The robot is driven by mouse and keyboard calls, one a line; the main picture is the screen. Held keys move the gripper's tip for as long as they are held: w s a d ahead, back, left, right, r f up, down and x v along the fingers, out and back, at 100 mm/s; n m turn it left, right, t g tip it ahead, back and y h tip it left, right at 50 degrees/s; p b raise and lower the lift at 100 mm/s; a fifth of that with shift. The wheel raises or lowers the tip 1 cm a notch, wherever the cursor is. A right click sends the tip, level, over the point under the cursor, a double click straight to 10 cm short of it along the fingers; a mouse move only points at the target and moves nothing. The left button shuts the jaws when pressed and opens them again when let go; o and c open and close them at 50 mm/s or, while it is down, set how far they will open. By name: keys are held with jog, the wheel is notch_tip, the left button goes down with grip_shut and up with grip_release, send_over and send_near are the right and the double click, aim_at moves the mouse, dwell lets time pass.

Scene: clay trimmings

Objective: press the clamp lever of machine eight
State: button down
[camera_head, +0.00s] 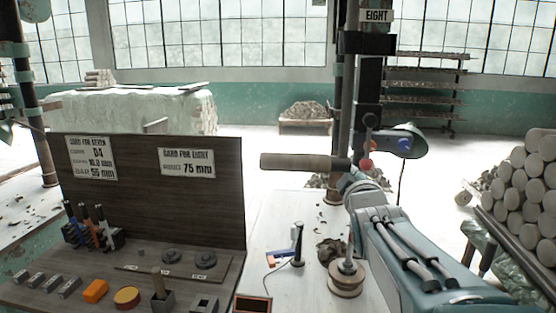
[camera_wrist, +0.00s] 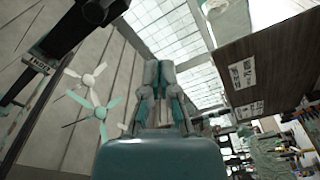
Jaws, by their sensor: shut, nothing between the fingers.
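Machine eight (camera_head: 376,60) stands right of centre in the head view, a dark upright body under a sign reading EIGHT (camera_head: 376,16). A long lever with a pale grip (camera_head: 305,161) sticks out level to the left from it. A red knob (camera_head: 366,164) and a dark ball knob (camera_head: 369,120) sit near the lever's inner end. Which part is the clamp lever is not labelled. My gripper (camera_head: 350,181) is just below the lever's inner end; contact cannot be told. In the wrist view my gripper (camera_wrist: 160,68) is shut and empty, fingers upward.
A dark panel (camera_head: 140,205) with two cards stands at left, above a bench with small tools and blocks. A round weighted stand (camera_head: 346,278) and a small black stand (camera_head: 298,245) are on the white table below the lever. Stacked pale cylinders (camera_head: 525,180) lie at right.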

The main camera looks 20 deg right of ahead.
aim_at(361, 163)
jog(key=w+d+f, duration=0.1)
jog(key=w+d, duration=0.7)
jog(key=shift+d+f, duration=0.25)
jog(key=shift+f, duration=0.1)
dwell(0.5)
jog(key=shift+d+n, duration=0.25)
jog(key=shift+n, duration=0.15)
